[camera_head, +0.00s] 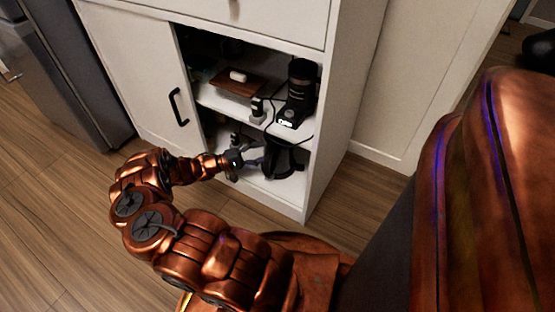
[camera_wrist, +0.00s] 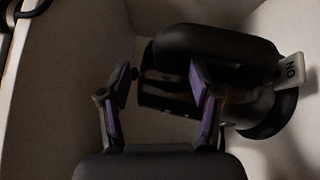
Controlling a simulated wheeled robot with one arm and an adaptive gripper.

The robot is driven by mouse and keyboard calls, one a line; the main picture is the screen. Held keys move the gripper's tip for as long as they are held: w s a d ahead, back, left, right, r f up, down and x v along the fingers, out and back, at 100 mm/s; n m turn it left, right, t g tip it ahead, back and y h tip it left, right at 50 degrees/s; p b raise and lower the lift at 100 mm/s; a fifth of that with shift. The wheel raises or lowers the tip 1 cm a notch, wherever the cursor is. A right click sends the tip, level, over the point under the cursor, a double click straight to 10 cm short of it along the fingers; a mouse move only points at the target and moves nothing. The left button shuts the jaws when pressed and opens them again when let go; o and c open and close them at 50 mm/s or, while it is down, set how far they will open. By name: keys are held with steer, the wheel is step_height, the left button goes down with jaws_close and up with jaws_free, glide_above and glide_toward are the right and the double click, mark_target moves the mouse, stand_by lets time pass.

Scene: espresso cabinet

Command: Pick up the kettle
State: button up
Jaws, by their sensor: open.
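The black kettle (camera_head: 281,160) stands on the lower shelf of the open cabinet, near its right wall. In the wrist view the dark kettle (camera_wrist: 222,45) fills the upper middle and right, with a white tab marked "ON" at its right side. My gripper (camera_head: 256,158) reaches into the lower compartment from the left, close beside the kettle. In the wrist view my gripper (camera_wrist: 161,82) has its two purple-padded fingers spread, with part of the kettle showing between and beyond them. Whether a finger touches the kettle is unclear.
The upper shelf (camera_head: 228,106) above my gripper holds a black coffee grinder (camera_head: 299,90) and a wooden box (camera_head: 236,83). A cord hangs down towards the lower compartment. The closed left door (camera_head: 140,90) and the cabinet's right side wall bound the opening.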

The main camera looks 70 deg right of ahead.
steer(key=shift+b+x, duration=0.3)
steer(key=shift+x, duration=0.85)
jaws_close()
